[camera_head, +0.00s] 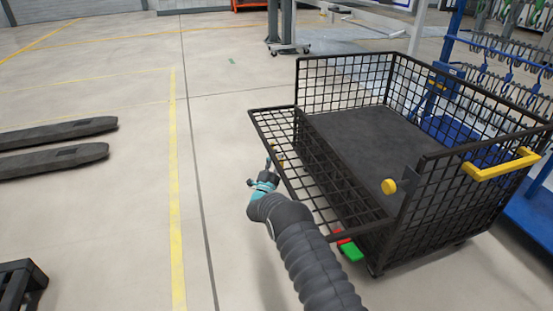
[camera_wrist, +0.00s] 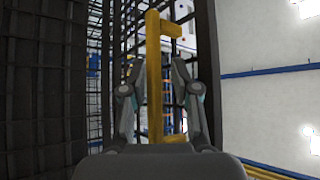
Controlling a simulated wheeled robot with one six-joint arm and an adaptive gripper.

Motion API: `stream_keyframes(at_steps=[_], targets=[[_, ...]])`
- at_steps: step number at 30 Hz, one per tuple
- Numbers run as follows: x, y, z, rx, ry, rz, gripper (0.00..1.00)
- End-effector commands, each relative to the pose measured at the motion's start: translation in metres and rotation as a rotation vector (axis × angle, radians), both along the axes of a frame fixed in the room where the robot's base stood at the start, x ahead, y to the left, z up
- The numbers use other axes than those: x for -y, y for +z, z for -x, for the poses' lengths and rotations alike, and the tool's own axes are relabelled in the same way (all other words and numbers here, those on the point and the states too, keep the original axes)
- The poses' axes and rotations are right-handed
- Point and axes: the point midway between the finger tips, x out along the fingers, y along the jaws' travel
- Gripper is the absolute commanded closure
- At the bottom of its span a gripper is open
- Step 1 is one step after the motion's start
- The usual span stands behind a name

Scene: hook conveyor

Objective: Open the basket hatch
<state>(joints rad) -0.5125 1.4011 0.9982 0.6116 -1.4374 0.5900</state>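The black wire-mesh basket (camera_head: 450,200) stands on the right in the head view. Its mesh hatch (camera_head: 318,190) juts out from the basket's left side, tilted outward, with the basket's interior exposed behind it. My gripper (camera_head: 271,165) is at the hatch's outer side, close to a small yellow handle (camera_head: 281,157) partly hidden there. In the wrist view the yellow handle (camera_wrist: 154,80) stands upright between the two fingers of my gripper (camera_wrist: 158,75). The fingers are apart, with a gap visible beside the handle. Dark mesh fills the left of that view.
Blue hook racks (camera_head: 500,60) stand behind at right. Dark forks (camera_head: 55,143) lie at left; the floor between is clear.

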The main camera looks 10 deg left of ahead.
Motion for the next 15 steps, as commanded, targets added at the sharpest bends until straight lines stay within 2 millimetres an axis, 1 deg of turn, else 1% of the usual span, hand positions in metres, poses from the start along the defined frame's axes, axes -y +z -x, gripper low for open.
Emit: stream_keyframes(at_steps=[1, 11, 15], targets=[[-0.0007, 0.0025, 0.0000, 0.005, 0.001, 0.000, 0.62], [0.0050, 0.0025, -0.0017, 0.004, -0.007, -0.001, 0.62], [0.0031, 0.0004, 0.0021, 0.004, -0.006, -0.001, 0.62]])
